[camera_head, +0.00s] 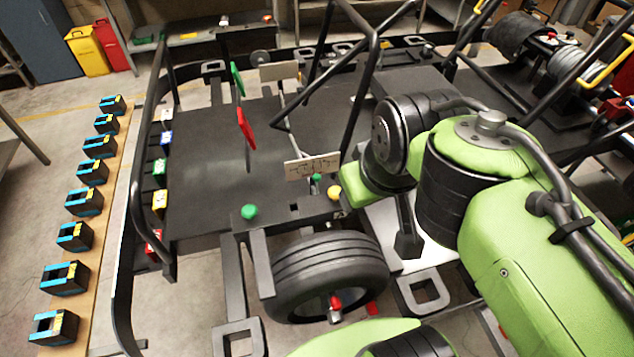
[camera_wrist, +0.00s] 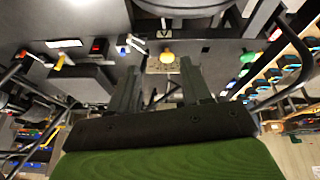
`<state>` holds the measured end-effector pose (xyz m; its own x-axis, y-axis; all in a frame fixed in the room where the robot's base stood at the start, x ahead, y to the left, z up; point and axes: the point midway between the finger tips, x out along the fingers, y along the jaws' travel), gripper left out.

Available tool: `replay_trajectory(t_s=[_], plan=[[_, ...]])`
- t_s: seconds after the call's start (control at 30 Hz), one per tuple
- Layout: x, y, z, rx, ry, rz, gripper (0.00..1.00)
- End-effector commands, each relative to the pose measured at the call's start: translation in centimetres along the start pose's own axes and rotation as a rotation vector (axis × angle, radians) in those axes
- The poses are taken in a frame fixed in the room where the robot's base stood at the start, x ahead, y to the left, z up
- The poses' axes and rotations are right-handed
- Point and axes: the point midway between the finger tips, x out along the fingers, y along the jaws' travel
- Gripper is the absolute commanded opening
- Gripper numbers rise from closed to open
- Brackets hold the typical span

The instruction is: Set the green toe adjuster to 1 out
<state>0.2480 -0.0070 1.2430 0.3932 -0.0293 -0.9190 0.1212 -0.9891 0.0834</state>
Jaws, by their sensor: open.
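A small green piece (camera_head: 316,178) stands beside a pale marked plate (camera_head: 312,166) on the kart's dark floor; its marks are too small to read. I cannot tell whether it is the toe adjuster. A rounder green knob (camera_head: 249,212) stands to the left, and a yellow knob (camera_head: 333,192) is close to the plate. In the wrist view my gripper (camera_wrist: 157,72) is open, its two dark fingers apart with nothing held. The yellow knob (camera_wrist: 167,57) shows beyond the fingertips, between them. In the head view my arm hides the gripper.
The tyre (camera_head: 330,275) stands just in front of the knobs, with a red knob (camera_head: 335,302) at its hub. Green (camera_head: 238,78) and red (camera_head: 246,127) paddles rise behind. Black frame tubes surround the floor. Several blue-black holders line a board (camera_head: 98,240) at left.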

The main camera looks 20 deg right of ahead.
Motion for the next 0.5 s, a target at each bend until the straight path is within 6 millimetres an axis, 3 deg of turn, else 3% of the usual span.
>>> replay_trajectory(t_s=[0.03,0.1,0.17,0.3,0.4,0.5], plan=[[1.0,0.3,-2.7,-0.048,-0.043,0.003,0.48],[2.6,0.7,-6.2,-0.121,-0.091,0.010,0.48],[4.5,0.8,-9.0,-0.183,-0.132,0.014,0.48],[10.3,0.3,-14.4,-0.327,-0.228,0.018,0.48],[14.3,-0.4,-16.6,-0.410,-0.281,0.018,0.48],[16.9,-0.9,-17.7,-0.461,-0.313,0.016,0.48]])
